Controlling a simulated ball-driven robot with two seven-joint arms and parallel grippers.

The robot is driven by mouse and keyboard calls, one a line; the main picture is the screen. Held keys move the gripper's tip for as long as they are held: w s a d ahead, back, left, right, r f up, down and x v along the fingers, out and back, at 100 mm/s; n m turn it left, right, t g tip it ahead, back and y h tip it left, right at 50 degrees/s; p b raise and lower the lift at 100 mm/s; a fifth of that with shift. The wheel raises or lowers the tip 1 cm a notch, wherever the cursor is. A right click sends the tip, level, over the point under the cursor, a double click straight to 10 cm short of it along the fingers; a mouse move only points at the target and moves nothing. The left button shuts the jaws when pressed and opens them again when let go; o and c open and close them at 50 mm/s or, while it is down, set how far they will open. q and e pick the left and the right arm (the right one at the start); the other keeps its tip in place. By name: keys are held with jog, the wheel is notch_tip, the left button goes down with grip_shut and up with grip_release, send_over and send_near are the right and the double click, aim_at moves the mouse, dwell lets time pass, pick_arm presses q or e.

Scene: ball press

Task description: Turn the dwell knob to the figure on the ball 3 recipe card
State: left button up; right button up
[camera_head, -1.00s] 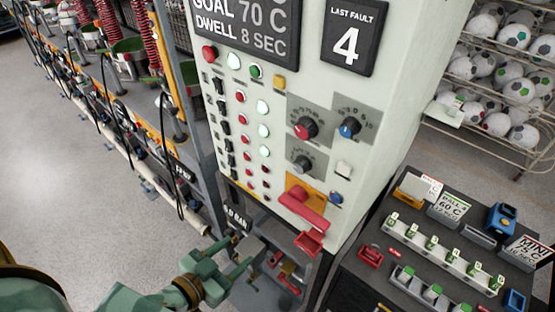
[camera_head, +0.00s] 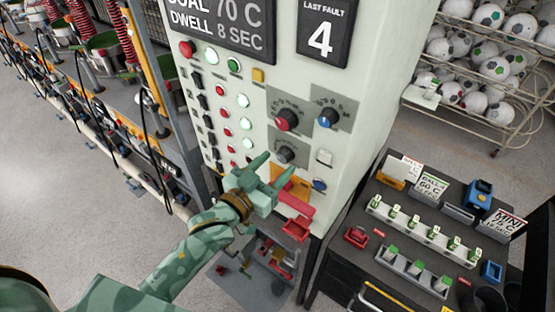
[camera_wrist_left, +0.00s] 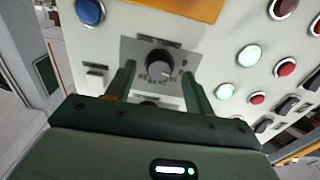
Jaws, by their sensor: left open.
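The dark dwell knob, by its place and scale, sits on a grey plate low on the white panel (camera_head: 287,155); it also shows in the left wrist view (camera_wrist_left: 159,63) with small figures around it. My left gripper (camera_head: 276,170) is open, its green fingers reaching up to the knob. In the left wrist view one finger stands on each side of the knob, and I see no clear contact. The display (camera_head: 230,22) reads DWELL 8 SEC. A card (camera_head: 431,187) on the cart seems to read BALL 4, 60 C. I cannot make out a ball 3 card.
A red-pointer knob (camera_head: 286,120) and a blue-pointer knob (camera_head: 328,117) sit just above. A red lever (camera_head: 294,200) on an orange plate juts out beside my left gripper. The dark cart (camera_head: 385,262) stands right, a ball rack (camera_head: 478,110) behind.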

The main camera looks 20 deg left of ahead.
pick_arm(q)
jog(key=shift+x, duration=0.85)
jog(key=c, duration=1)
jog(key=shift+o, duration=0.2)
jog(key=m+p, duration=0.2)
jog(key=m, duration=0.1)
jog(key=shift+r+p, duration=0.3)
jog(key=shift+f+m, duration=0.1)
jog(key=shift+m, duration=0.7)
jog(key=shift+f+m, duration=0.15)
jog(key=shift+m, duration=0.35)
